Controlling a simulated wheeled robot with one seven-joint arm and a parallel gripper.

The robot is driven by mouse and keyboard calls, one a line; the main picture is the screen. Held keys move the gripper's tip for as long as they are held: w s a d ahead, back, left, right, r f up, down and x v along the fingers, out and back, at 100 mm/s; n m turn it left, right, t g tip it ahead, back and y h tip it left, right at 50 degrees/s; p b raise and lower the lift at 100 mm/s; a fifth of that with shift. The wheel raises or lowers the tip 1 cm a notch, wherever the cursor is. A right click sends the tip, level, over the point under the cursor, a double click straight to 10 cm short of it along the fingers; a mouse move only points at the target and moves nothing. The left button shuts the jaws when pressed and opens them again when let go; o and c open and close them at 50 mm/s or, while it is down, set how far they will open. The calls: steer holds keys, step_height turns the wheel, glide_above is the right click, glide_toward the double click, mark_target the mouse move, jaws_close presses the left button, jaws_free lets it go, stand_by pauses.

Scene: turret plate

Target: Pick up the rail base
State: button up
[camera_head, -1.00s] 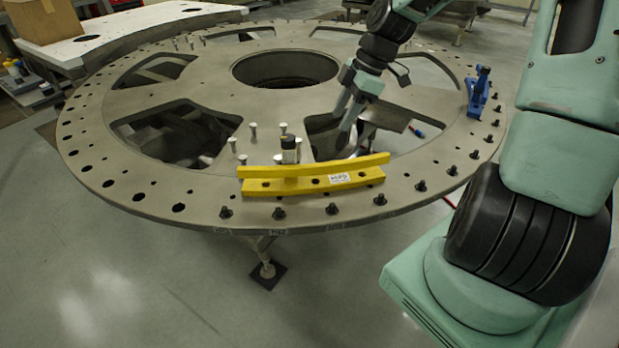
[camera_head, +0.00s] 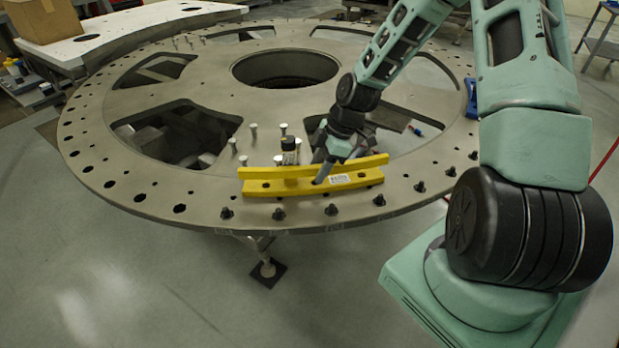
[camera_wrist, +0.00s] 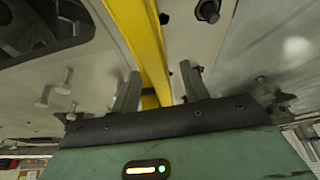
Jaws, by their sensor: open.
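The rail base is a yellow curved part (camera_head: 270,187) with a label, lying on the near edge of the round metal turret plate (camera_head: 120,202). A raised yellow bar runs along its back. My gripper (camera_head: 320,172) is at the right half of the rail base, pointing down, with its fingertips at the yellow bar. In the wrist view the open fingers (camera_wrist: 158,88) stand on either side of the yellow rail base (camera_wrist: 140,35), with gaps visible. I cannot tell whether either finger touches it.
A small black-topped cylinder (camera_head: 289,149) stands just behind the rail base. Several silver pins (camera_head: 254,131) stand on the plate nearby, and dark bolts (camera_head: 331,209) line its near rim. A blue tool (camera_head: 471,98) sits at the right rim. The plate has large cut-outs.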

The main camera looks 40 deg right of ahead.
steer(key=shift+w+a+f, duration=0.1)
steer(key=shift+a+f, duration=0.05)
steer(key=shift+f, duration=0.15)
jaws_close()
steer(key=shift+r, duration=0.1)
stand_by(1.2)
